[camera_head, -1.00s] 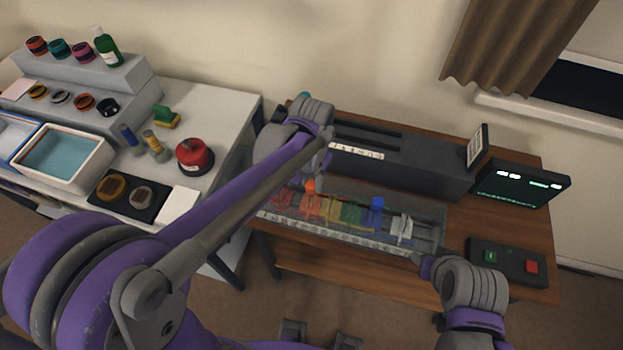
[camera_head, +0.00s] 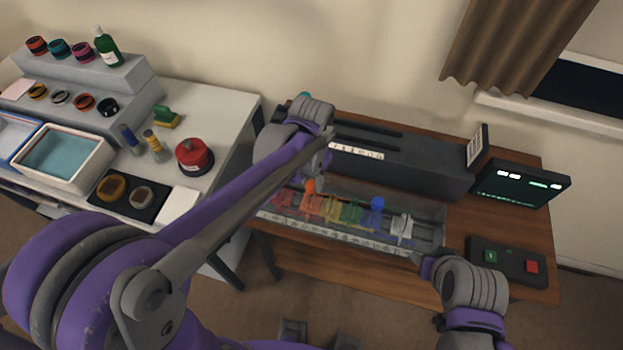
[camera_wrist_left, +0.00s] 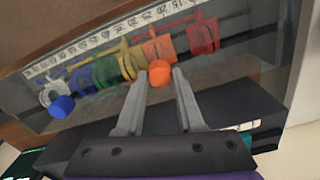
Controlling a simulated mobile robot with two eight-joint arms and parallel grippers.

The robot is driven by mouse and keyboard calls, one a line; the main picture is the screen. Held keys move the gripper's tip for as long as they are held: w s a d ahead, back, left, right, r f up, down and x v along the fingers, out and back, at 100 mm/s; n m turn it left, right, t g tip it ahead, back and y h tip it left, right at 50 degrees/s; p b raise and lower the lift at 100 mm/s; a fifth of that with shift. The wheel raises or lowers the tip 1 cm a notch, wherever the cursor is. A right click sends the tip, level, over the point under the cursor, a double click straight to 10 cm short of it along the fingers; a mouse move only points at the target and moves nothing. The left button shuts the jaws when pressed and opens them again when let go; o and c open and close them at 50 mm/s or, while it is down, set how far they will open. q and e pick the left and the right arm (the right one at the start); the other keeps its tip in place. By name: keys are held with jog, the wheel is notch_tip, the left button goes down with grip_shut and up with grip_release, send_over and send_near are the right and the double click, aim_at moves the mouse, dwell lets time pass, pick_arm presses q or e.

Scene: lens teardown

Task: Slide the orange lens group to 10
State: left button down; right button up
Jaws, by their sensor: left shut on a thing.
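The orange lens group (camera_head: 311,206) stands on a clear-walled rail between the red group (camera_head: 283,203) and the yellow group (camera_head: 331,209). It also shows in the left wrist view (camera_wrist_left: 158,47), with an orange knob (camera_wrist_left: 160,75) on top. My left gripper (camera_wrist_left: 160,88) is shut on this knob, one finger on each side. A white number scale (camera_wrist_left: 120,32) runs along the rail; the orange group is nearest the marks around 15, but the exact reading cannot be told. My right gripper (camera_head: 428,266) is at the rail's right end; its fingers are too small to read.
Green (camera_head: 351,212), blue (camera_head: 377,212) and white (camera_head: 402,226) groups stand farther right on the rail. A dark long box (camera_head: 420,172) lies behind it. A screen (camera_head: 522,187) and a button box (camera_head: 507,262) are at right. My left arm crosses above the side table (camera_head: 225,110).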

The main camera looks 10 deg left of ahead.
dwell(0.3)
pick_arm(q)
jog(key=a, duration=0.8)
jog(key=shift+w+a+b, duration=0.15)
jog(key=shift+a+b, duration=0.15)
jog(key=shift+a, duration=0.05)
jog(key=c, duration=0.5)
grip_release()
jog(key=shift+a, duration=0.2)
jog(key=shift+d, duration=0.1)
